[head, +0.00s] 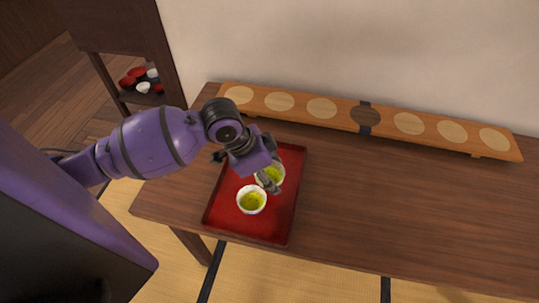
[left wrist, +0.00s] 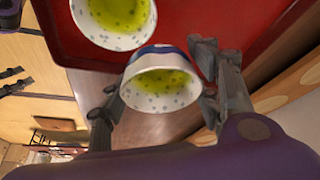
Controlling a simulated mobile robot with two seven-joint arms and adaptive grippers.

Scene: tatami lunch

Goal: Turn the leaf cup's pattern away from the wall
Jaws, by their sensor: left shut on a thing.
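Two white cups of green tea are on the red tray (head: 232,212). My left gripper (head: 268,180) is shut on the far cup (head: 279,179), partly hiding it in the head view. In the left wrist view this held cup (left wrist: 158,98) sits between the two fingers (left wrist: 155,88). A blue patch (left wrist: 160,49) shows on its outer side, and small grey-green marks show inside its rim. I cannot make out a leaf shape. The near cup (head: 251,200) stands free beside it, with similar marks inside; it also shows in the left wrist view (left wrist: 113,18). My right gripper is not in view.
A long raised wooden board (head: 340,112) with pale discs and one dark disc runs along the wall (head: 370,45) at the table's back. The table (head: 410,195) is clear right of the tray. A dark cabinet (head: 115,30) with small bowls stands at left.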

